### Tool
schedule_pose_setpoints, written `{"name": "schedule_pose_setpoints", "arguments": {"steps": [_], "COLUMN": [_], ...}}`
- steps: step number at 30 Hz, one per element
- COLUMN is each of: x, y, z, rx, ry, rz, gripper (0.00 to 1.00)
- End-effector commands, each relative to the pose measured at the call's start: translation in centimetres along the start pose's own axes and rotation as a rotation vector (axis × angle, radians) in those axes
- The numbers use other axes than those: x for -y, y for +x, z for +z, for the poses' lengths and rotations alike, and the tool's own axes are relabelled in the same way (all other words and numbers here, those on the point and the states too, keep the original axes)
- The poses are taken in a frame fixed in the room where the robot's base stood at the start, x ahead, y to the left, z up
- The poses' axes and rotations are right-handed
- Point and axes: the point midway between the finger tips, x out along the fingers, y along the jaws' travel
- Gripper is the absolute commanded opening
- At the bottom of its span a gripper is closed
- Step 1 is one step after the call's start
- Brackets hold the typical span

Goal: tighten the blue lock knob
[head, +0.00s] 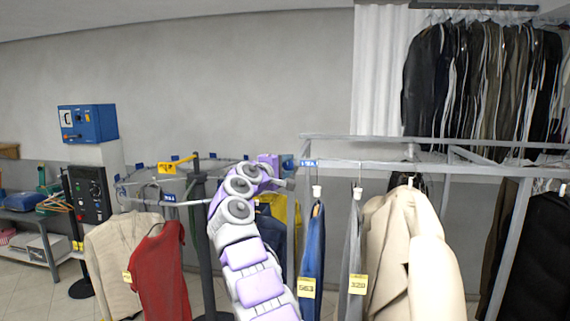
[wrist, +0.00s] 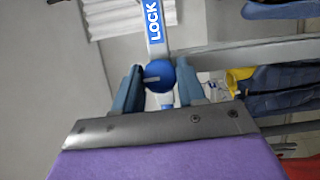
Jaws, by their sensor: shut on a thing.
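A white strip with a blue LOCK label (wrist: 154,22) runs up from the knob. In the head view my purple and white arm reaches to the end of the grey rail, and my gripper (head: 288,166) is small there. The knob itself is hidden or too small to make out in the head view.
A grey rail frame (head: 420,168) with tagged garments, including a cream coat (head: 405,250), stands to the right. A round conveyor rail carries a red garment (head: 162,270) at left. A black control panel (head: 90,194) and blue wall box (head: 88,123) are farther left.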

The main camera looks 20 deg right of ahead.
Motion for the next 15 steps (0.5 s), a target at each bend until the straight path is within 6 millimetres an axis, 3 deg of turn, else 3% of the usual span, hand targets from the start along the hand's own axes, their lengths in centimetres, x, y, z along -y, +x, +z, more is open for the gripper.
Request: {"name": "schedule_pose_setpoints", "arguments": {"steps": [15], "x": [0.32], "y": [0.09], "z": [-0.03], "rx": [0.001], "ry": [0.029], "rz": [-0.018], "gripper": [0.10]}}
